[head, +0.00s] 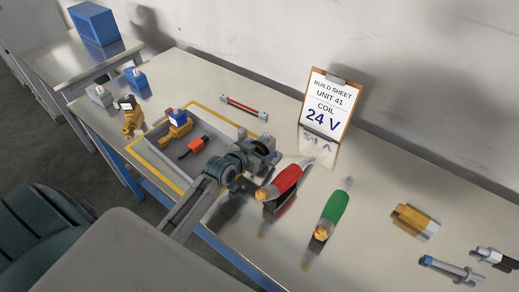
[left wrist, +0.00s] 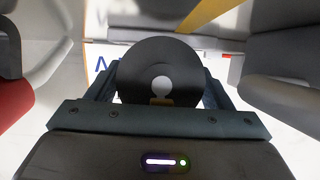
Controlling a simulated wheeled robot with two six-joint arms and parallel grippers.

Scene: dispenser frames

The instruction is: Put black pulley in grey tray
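My left gripper (head: 266,148) is over the table just right of the grey tray (head: 215,139). In the left wrist view the black pulley (left wrist: 135,75), a round disc with a hole in its middle, sits between the two dark fingers of the left gripper (left wrist: 160,95), which close against its sides. In the head view the pulley cannot be made out clearly at the gripper. The tray holds a yellow part with a blue top (head: 178,122) and an orange-red part (head: 194,147). My right gripper is not in view.
A red-handled part (head: 283,180) stands close to the left gripper, with a green-handled one (head: 335,207) farther right. A red-ended bar (head: 244,108) lies behind the tray. A build sheet (head: 328,103) stands at the back. Yellow tape (head: 205,108) borders the tray.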

